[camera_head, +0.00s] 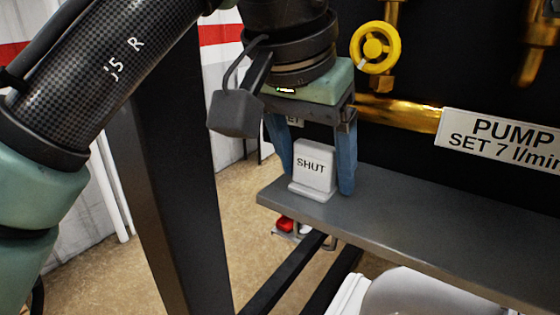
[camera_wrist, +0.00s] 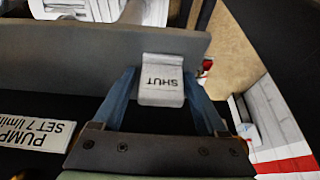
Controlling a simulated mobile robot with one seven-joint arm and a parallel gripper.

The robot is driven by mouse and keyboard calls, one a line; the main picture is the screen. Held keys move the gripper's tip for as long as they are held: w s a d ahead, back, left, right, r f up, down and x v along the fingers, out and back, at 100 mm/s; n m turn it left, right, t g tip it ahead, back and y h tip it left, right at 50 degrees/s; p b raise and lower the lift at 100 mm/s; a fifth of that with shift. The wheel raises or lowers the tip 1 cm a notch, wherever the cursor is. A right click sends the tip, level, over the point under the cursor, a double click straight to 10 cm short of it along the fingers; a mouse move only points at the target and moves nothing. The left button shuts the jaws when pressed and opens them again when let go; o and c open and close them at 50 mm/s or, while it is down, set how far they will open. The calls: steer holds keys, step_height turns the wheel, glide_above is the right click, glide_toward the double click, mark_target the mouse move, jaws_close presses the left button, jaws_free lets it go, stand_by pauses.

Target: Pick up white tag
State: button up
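The white tag (camera_head: 315,168) reads "SHUT" and stands upright on a small foot near the left end of a grey shelf (camera_head: 420,225). My gripper (camera_head: 316,180) points down over it, with one blue finger on each side of the tag. In the wrist view the tag (camera_wrist: 162,80) lies between the two fingertips of my gripper (camera_wrist: 162,82). The fingers are spread, and a gap shows beside the tag, at least on the right. Whether the left finger touches it is hard to tell.
A dark panel behind the shelf carries a yellow valve wheel (camera_head: 375,48), a brass pipe (camera_head: 400,113) and a "PUMP SET 7 l/min" sign (camera_head: 500,138). A dark post (camera_head: 165,170) stands left of the shelf. A red object (camera_head: 285,224) shows below the shelf's left end.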

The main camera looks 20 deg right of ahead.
steer(key=shift+w, duration=0.1)
steer(key=c, duration=1)
